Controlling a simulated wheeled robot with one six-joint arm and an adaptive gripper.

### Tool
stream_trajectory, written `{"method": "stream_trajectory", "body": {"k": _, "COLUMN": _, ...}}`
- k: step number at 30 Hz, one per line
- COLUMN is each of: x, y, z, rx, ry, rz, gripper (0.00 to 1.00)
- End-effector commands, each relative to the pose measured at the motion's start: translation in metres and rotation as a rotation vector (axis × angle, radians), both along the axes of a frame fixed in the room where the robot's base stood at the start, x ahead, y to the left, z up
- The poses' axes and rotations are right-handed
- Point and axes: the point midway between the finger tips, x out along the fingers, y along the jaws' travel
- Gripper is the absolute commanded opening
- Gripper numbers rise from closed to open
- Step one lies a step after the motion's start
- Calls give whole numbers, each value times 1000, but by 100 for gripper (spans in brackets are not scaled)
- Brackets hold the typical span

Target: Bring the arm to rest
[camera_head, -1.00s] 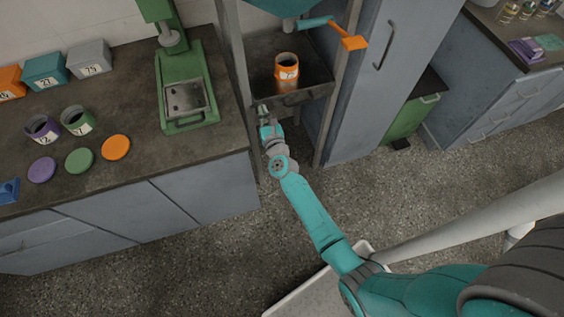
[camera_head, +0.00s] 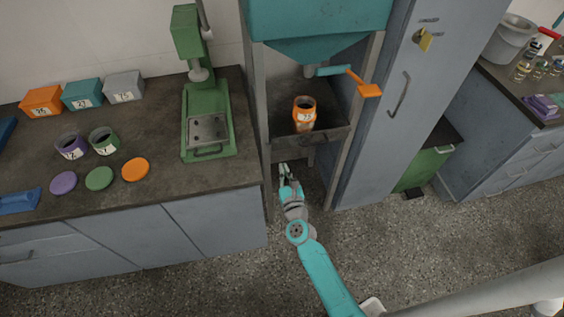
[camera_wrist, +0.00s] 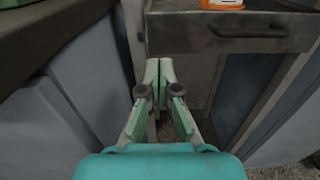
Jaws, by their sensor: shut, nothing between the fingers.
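My gripper (camera_head: 285,170) is shut and empty. It hangs in front of the hopper stand, below the front edge of its tray shelf (camera_head: 340,136) and apart from it. In the wrist view my gripper (camera_wrist: 159,66) has its fingers together, with the drawer-like tray front (camera_wrist: 225,35) beyond them. My teal arm reaches in from the bottom of the head view.
An orange jar (camera_head: 304,114) stands on the tray under the teal hopper (camera_head: 315,28) with its orange-ended lever (camera_head: 370,91). The left counter (camera_head: 150,180) holds a green press (camera_head: 208,125), jars, lids and boxes. A grey cabinet (camera_head: 420,80) stands right. Floor in front is clear.

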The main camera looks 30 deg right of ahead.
Motion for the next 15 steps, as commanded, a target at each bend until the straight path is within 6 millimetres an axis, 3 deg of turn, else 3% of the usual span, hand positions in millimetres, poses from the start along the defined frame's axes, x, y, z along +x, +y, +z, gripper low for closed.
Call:
{"method": "stream_trajectory", "body": {"k": 6, "x": -32, "y": 10, "z": -1, "rx": -1, "ry": 1, "rz": 2, "gripper": 0}}
{"method": "stream_trajectory", "body": {"k": 15, "x": -47, "y": 14, "z": 0, "rx": 0, "ry": 0, "rz": 0, "gripper": 0}}
